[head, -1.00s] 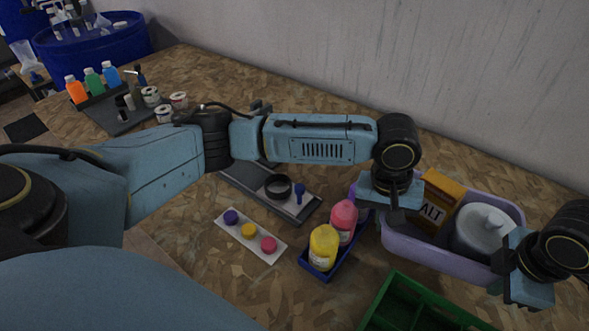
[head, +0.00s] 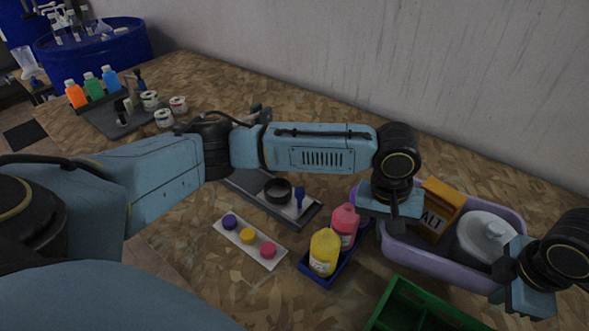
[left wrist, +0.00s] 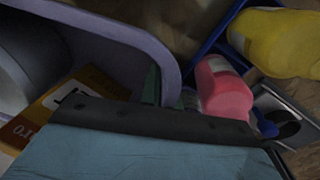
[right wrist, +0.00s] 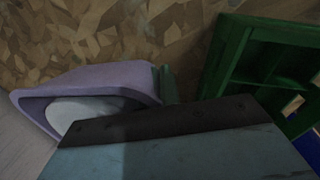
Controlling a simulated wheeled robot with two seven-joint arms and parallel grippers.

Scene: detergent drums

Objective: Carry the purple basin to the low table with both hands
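The purple basin (head: 440,265) stands on the wood-chip worktop at the right of the head view. It holds a yellow salt box (head: 440,208) and a white rounded container (head: 487,238). My left gripper (head: 393,218) is at the basin's left end. In the left wrist view its fingers sit either side of the basin rim (left wrist: 150,42), close against it. My right gripper (head: 508,290) is at the right end. In the right wrist view its fingers close together at the basin's end wall (right wrist: 110,75). The fingertips are partly hidden. The low table cannot be made out.
A blue tray (head: 318,277) with yellow (head: 324,252) and pink (head: 345,226) bottles stands close left of the basin. A green crate (head: 415,308) is close in front. The wall (head: 450,80) is behind. Caps on a white strip (head: 250,243) lie further left.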

